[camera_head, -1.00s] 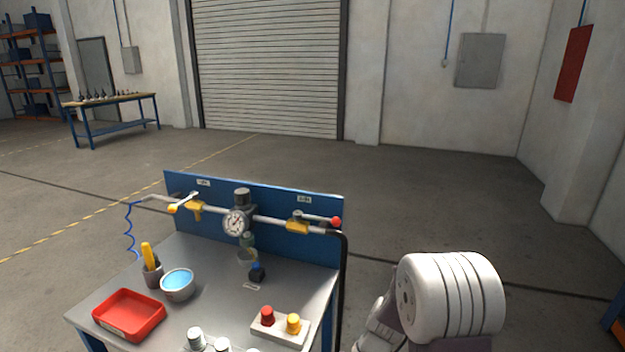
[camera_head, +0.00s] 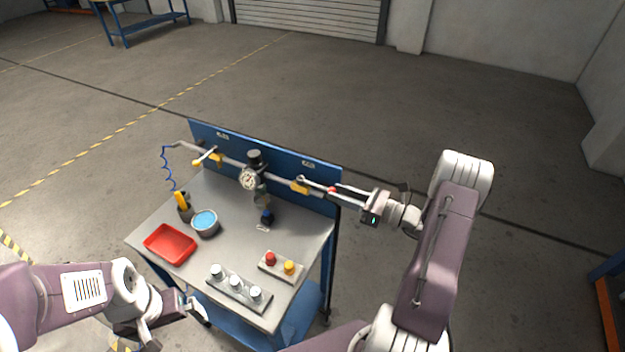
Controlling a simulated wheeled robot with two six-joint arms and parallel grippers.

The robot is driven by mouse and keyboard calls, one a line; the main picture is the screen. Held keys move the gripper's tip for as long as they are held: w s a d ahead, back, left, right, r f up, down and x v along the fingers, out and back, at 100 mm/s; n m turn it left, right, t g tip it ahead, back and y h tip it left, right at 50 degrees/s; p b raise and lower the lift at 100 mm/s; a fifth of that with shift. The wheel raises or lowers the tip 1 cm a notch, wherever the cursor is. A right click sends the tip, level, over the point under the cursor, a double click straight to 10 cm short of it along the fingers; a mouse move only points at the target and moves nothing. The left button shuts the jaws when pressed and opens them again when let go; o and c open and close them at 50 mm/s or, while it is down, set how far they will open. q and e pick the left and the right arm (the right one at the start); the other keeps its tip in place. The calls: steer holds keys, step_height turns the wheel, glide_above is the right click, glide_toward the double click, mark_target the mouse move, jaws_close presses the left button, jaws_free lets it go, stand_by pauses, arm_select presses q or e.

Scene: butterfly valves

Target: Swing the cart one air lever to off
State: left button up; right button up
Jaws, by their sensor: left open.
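The cart's blue back panel (camera_head: 225,142) carries a pipe with two yellow-bodied valves. The right valve (camera_head: 299,187) has a lever lying roughly along the pipe, with a red knob (camera_head: 331,190) at its right end. The left valve (camera_head: 215,158) has a pale lever (camera_head: 205,156) slanting across the pipe. Labels above the valves are too small to read. My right gripper (camera_head: 335,190) reaches in from the right with its fingertips at the red knob; its grip on the knob is unclear. My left gripper (camera_head: 203,308) is open and empty, left of the cart's front edge.
A round gauge (camera_head: 249,179) sits on the pipe between the valves. The cart top holds a red tray (camera_head: 169,244), a blue-filled bowl (camera_head: 205,222), a cup with a yellow tool (camera_head: 182,203), a button block (camera_head: 281,267) and a silver-knobbed block (camera_head: 238,288).

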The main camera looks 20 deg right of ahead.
mark_target(304, 180)
steer(key=p+x, duration=0.1)
steer(key=x, duration=0.7)
steer(key=shift+w+a, duration=0.2)
steer(key=shift+w, duration=0.1)
jaws_close()
stand_by(0.8)
